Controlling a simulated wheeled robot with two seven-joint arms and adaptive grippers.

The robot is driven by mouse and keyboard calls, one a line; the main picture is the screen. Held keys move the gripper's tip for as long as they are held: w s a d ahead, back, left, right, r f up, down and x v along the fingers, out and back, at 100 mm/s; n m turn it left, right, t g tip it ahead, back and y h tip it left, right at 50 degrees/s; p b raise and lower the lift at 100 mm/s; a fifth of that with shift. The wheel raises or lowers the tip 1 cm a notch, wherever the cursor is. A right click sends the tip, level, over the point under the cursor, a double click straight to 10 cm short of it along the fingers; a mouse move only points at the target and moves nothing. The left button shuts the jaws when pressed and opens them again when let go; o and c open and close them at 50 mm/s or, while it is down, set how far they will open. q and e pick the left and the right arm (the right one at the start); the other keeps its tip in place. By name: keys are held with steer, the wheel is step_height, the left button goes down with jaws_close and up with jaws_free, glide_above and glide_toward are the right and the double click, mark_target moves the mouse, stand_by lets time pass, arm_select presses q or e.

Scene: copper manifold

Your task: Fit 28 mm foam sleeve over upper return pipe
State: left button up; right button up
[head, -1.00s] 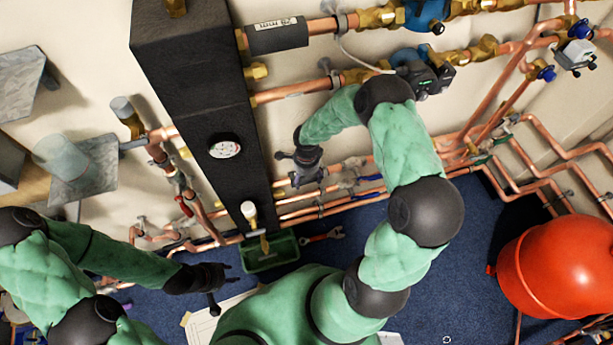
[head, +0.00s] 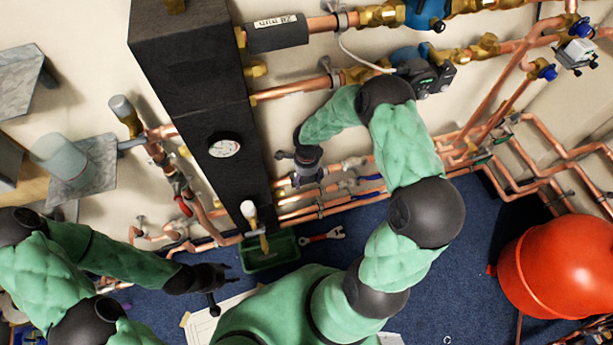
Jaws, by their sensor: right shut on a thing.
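A dark grey foam sleeve (head: 278,33) with a white label sits around the upper copper pipe (head: 322,25), close to the black column. A second copper pipe (head: 292,91) below it is bare. My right gripper (head: 308,178) is below these pipes, beside the black column and in front of the lower pipework. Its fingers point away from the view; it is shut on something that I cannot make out. My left gripper (head: 232,275) is at the lower left, beside the green tray, with its fingers apart and nothing visible between them.
A tall black column (head: 190,80) with a round gauge (head: 224,146) stands left of the pipes. A green tray (head: 270,254) and a red wrench (head: 323,235) lie at its foot. A red vessel (head: 560,270) stands at the right. Blue floor is open between.

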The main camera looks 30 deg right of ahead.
steer(key=shift+f, duration=0.15)
stand_by(0.5)
steer(key=o, duration=1)
steer(key=shift+o, duration=0.2)
step_height(320, 180, up, 8)
steer(key=shift+f, duration=0.2)
steer(key=shift+s, duration=0.1)
